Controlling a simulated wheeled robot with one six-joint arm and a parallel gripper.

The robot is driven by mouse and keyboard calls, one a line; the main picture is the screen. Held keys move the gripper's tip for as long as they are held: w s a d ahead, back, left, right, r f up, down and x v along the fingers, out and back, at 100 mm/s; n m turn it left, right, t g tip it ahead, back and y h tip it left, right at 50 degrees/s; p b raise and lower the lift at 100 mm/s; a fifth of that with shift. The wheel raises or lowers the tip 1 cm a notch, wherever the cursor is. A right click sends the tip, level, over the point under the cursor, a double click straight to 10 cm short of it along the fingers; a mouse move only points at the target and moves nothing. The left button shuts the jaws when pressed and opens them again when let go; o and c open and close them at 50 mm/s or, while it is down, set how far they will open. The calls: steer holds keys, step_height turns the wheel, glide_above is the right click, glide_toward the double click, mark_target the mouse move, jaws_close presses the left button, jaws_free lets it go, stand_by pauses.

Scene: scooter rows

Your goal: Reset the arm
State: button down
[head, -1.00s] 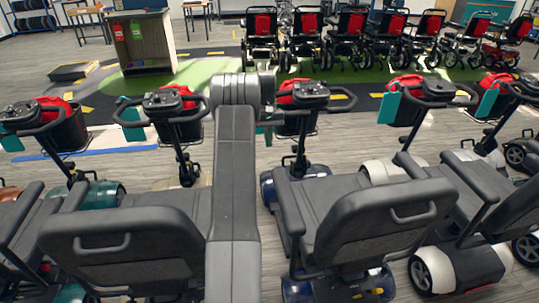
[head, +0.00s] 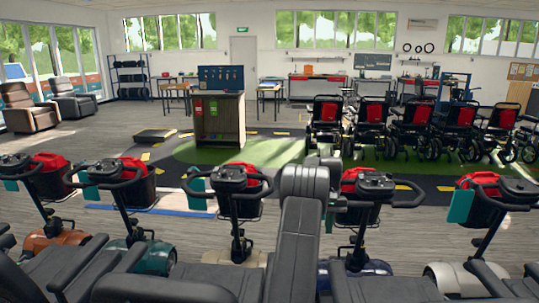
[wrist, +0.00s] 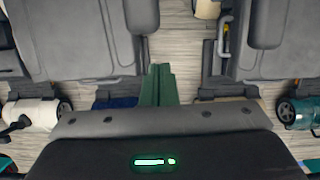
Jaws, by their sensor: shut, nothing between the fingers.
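My arm (head: 295,240) rises through the lower middle of the head view, grey and jointed, with its bent top joint in front of the scooter handlebars. My gripper (wrist: 160,70) shows in the wrist view as dark green fingers together, shut and empty. It hangs over the gap between grey scooter seats (wrist: 75,40), with wooden floor below. The gripper itself cannot be made out in the head view.
Powered wheelchairs (head: 370,125) line up behind on the right. A display cabinet (head: 230,120) stands on green floor. Grey floor (head: 90,130) is open at the left.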

steer(key=x, duration=1)
steer(key=shift+w+d+f, duration=0.2)
steer(key=shift+w+f, duration=0.05)
steer(key=shift+f, duration=0.15)
